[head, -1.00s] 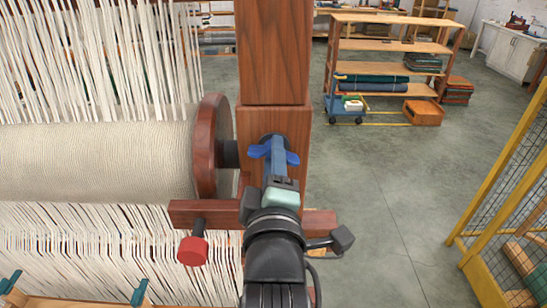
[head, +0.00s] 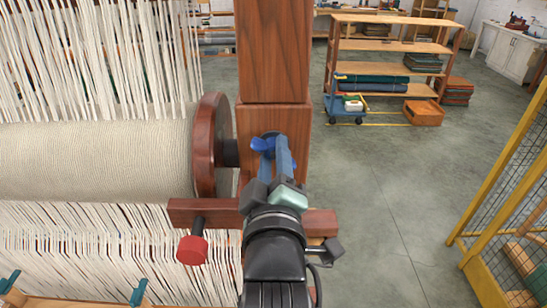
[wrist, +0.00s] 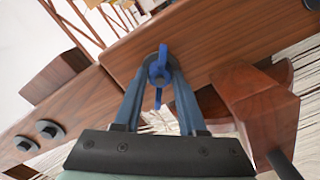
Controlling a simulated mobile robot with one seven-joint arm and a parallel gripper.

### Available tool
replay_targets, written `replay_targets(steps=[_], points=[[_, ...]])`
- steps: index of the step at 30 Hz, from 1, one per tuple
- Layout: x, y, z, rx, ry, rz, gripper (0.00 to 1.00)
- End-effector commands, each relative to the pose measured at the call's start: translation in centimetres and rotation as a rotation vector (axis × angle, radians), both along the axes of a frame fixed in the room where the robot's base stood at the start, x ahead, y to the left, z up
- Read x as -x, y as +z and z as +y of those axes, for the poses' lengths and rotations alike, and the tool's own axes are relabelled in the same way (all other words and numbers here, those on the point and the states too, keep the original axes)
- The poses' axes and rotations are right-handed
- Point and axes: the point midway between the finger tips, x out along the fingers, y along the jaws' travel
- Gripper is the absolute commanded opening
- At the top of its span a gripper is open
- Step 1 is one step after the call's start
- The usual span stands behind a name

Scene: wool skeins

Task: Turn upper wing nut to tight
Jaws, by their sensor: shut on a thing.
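The blue upper wing nut (wrist: 158,73) sits on the wooden loom post (wrist: 225,45). In the wrist view its two wings point roughly up and down. My gripper (wrist: 159,76) is shut on it, with one blue-grey finger on each side. In the head view the wing nut (head: 261,145) shows at the upper part of the post block, partly hidden by the fingers of my gripper (head: 273,146). I cannot see how far the nut stands from the wood.
A roller of cream cloth with a wooden end disc (head: 206,147) is close on the left. A red knob (head: 192,250) sticks out below the wooden crossbar (head: 195,212). A yellow mesh frame (head: 500,180) stands at the right. Grey floor between is clear.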

Motion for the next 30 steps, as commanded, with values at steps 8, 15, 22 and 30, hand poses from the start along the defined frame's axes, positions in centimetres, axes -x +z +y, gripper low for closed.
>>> replay_targets(steps=[8,15,22,30], points=[[0.01,-0.01,-0.05,-0.264,0.000,-0.002,0.00],[0.01,-0.04,-0.04,-0.492,0.000,0.000,0.00],[0.00,-0.02,-0.07,-0.710,-0.001,-0.001,0.00],[0.00,-0.01,-0.10,-0.966,-0.001,0.000,0.00]])
